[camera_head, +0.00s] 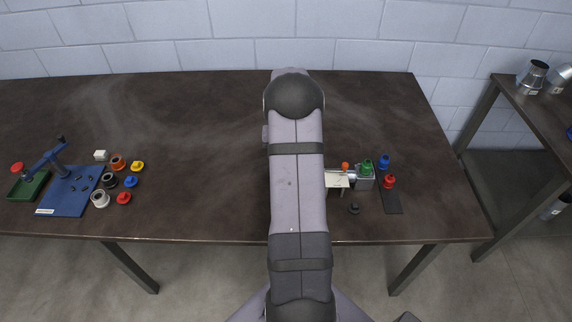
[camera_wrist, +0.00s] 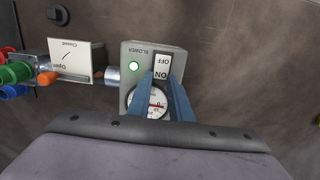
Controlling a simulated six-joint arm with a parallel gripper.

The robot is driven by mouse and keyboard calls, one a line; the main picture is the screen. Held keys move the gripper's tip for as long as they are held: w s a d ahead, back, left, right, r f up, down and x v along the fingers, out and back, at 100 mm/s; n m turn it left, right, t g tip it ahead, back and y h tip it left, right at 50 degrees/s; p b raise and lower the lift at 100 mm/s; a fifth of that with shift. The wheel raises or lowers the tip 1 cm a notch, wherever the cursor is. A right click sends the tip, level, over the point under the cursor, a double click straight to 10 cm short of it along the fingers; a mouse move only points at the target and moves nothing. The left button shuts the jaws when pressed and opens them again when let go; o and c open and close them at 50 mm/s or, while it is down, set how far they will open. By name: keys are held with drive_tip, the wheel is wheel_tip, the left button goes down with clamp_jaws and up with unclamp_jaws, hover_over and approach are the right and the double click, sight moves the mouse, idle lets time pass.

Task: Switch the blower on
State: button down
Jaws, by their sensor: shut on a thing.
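The blower box (camera_wrist: 131,53) is grey, labelled BLOWER, and has a bright, pale green lamp (camera_wrist: 133,66). Its rocker switch (camera_wrist: 162,64) is white, marked OFF at the far end and ON at the near end. A round dial (camera_wrist: 150,102) with a red mark sits below the switch, partly between my fingers. My gripper (camera_wrist: 162,80) has its blue fingertips at either side of the switch's ON end and is shut on it; the exact contact is hard to see. In the head view my arm hides the blower box and gripper.
A placard marked Open and Closed (camera_wrist: 76,61) stands left of the box, with coloured fittings beyond. In the head view, a blue mat (camera_head: 68,193) and coloured spools lie left on the dark table (camera_head: 200,130). A shelf (camera_head: 510,170) stands right.

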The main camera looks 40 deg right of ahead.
drive_tip(key=shift+w+d+g+y+p, duration=0.2)
drive_tip(key=shift+g+y+p, duration=0.25)
drive_tip(key=shift+g+y, duration=0.05)
drive_tip(key=shift+f, duration=0.1)
drive_tip(key=c, duration=1.6)
unclamp_jaws()
drive_tip(key=shift+w+d+r+b, duration=0.15)
drive_tip(key=shift+r+b, duration=0.3)
drive_tip(key=shift+r, duration=0.75)
drive_tip(key=shift+w+d+r+b, duration=0.15)
drive_tip(key=shift+r+b, duration=0.35)
drive_tip(key=shift+r, duration=0.75)
drive_tip(key=shift+w+d+r+b, duration=0.15)
drive_tip(key=shift+r+b, duration=0.3)
drive_tip(key=shift+r, duration=0.75)
